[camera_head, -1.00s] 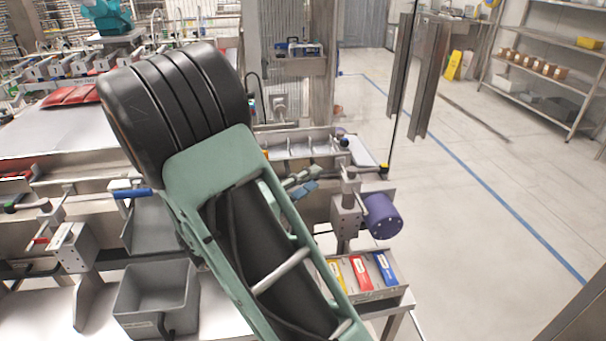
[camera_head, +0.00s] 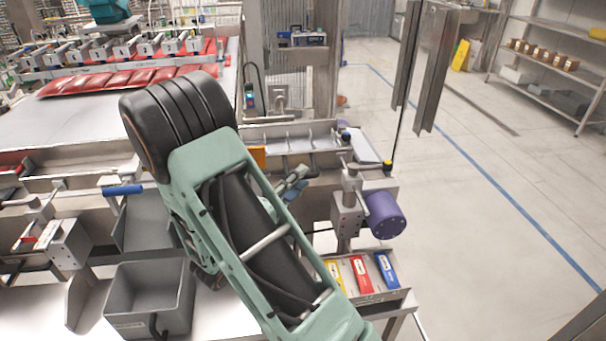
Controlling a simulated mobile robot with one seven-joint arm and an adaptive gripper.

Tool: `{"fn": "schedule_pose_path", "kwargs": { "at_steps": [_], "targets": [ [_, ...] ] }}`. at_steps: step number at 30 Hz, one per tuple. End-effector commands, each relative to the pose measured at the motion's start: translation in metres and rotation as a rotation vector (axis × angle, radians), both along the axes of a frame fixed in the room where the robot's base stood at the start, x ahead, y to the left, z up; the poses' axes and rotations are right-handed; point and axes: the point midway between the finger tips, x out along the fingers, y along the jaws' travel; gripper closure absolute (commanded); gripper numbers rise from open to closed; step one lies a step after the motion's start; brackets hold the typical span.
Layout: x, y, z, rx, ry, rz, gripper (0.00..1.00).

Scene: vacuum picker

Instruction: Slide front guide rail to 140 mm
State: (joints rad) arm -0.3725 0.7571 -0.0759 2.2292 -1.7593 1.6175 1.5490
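A long grey metal rail (camera_head: 85,163) runs crosswise along the near side of the conveyor. I take it for the front guide rail but cannot tell for certain. A blue handle (camera_head: 123,190) shows at its near side, left of my arm. No scale reading can be made out. My green and black arm crosses the middle of the view and hides the rail's middle. A small grey and blue part (camera_head: 291,186) shows just right of the arm; I cannot tell what it is. I cannot make out my gripper's fingers.
A grey bin (camera_head: 150,300) stands at the lower left. A clamp bracket with a purple cylinder (camera_head: 385,214) is at the right end. Below it, a tray (camera_head: 372,299) holds yellow, red and blue packets. Red bags (camera_head: 130,80) lie on the conveyor. Open floor extends right.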

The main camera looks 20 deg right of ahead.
Motion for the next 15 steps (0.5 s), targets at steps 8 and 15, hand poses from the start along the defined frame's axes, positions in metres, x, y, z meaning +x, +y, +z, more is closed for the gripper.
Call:
{"fn": "schedule_pose_path", "kwargs": {
  "at_steps": [8, 15],
  "targets": [
    [0.009, -0.017, 0.002, 0.001, 0.001, -0.001, 0.73],
    [0.009, -0.017, 0.002, 0.0, 0.001, 0.0, 0.74]
  ]
}}
